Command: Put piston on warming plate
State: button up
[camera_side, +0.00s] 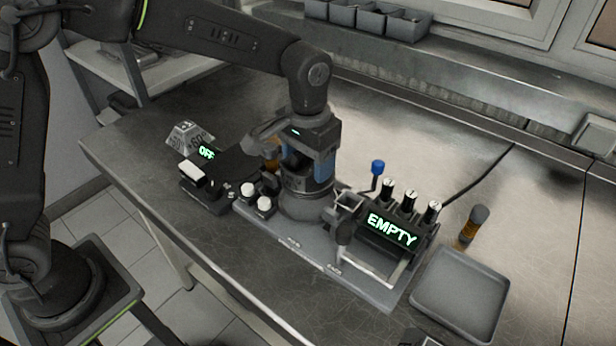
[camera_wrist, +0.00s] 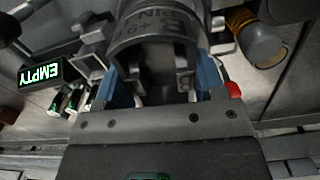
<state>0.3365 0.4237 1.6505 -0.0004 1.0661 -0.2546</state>
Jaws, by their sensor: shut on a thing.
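My gripper (camera_side: 308,172) points down over the middle of the work board. Its blue fingers are shut on a grey metal cylinder with lettering, which I take to be the piston (camera_side: 303,185). In the wrist view the piston (camera_wrist: 155,45) shows as a curved, marked wall between the blue fingers of my gripper (camera_wrist: 165,80). Its lower end is at or just above the board; I cannot tell if it touches. The dark slab by the lit "OFF" display, apparently the warming plate (camera_side: 236,163), lies left of my gripper, partly hidden by it.
A black unit with an "EMPTY" display (camera_side: 392,229) and several knobs stands right of my gripper. White-topped knobs (camera_side: 256,195) are close at its left. The bench behind is clear.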

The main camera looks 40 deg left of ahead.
notch_tip(320, 180, up, 11)
jog(key=s+a+n, duration=0.1)
jog(key=s+a, duration=0.3)
jog(key=a, duration=1.1)
jog(key=s+a, duration=0.4)
jog(key=a, duration=1.1)
send_near(236, 163)
jog(key=shift+s+a, duration=0.3)
jog(key=shift+a, duration=0.1)
jog(key=shift+w+d+f, duration=0.25)
jog(key=shift+d+f, duration=0.1)
jog(key=shift+d, duration=0.05)
jog(key=shift+f, duration=1.95)
